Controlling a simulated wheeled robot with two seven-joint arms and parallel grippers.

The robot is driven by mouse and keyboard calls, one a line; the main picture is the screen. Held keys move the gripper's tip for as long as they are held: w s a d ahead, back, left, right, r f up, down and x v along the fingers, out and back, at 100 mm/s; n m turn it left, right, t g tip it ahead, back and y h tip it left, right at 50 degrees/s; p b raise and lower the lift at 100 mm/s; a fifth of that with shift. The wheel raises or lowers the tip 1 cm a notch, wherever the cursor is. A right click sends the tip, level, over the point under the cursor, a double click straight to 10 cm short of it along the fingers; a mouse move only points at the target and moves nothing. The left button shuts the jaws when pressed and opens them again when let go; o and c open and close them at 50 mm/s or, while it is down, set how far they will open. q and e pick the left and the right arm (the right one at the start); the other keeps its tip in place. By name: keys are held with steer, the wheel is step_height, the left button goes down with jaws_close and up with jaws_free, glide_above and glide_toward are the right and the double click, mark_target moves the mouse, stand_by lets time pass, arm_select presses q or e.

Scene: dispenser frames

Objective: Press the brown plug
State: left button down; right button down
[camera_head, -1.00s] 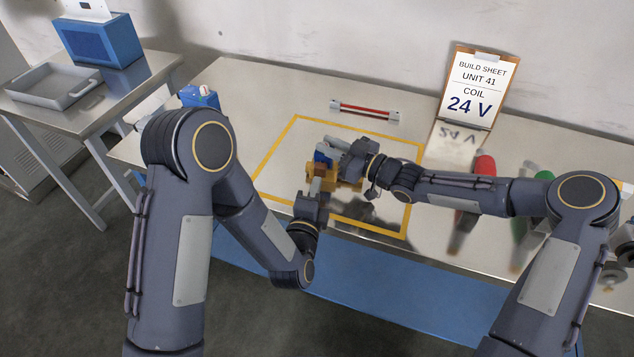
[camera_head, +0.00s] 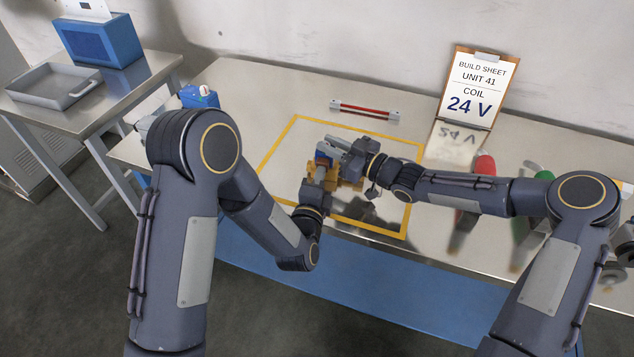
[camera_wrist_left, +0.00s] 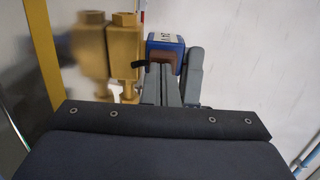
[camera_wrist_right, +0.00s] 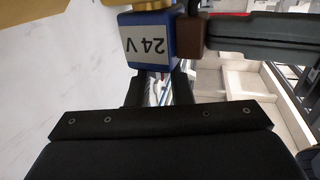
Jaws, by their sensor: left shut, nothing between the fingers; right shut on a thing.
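The blue coil (camera_wrist_right: 150,38) with a 24 V label is between the fingers of my right gripper (camera_head: 340,148), beside the brass valve body (camera_wrist_left: 125,45). The coil also shows in the head view (camera_head: 322,157) and left wrist view (camera_wrist_left: 165,42). The brown plug (camera_wrist_right: 191,36) is at the coil's side; it also shows in the left wrist view (camera_wrist_left: 162,54). My left gripper (camera_head: 314,178) is shut and empty, its fingertips against the brown plug as far as I can see. Whether the plug is fully seated is hidden.
A yellow outline (camera_head: 270,152) frames the work area on the table. A clipboard (camera_head: 470,88) reading coil 24 V stands behind. A red bar (camera_head: 365,110) lies at the back.

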arm_select(q)
steer(key=shift+w+a, duration=0.1)
steer(key=shift+a, duration=0.05)
arm_select(e)
steer(key=shift+s+a, duration=0.2)
steer(key=shift+a, duration=0.05)
steer(key=shift+w+d+f, duration=0.1)
steer(key=shift+d, duration=0.05)
arm_select(q)
steer(key=s+a, duration=0.2)
steer(key=s, duration=1.2)
arm_select(e)
steer(key=c, duration=1.2)
jaws_free()
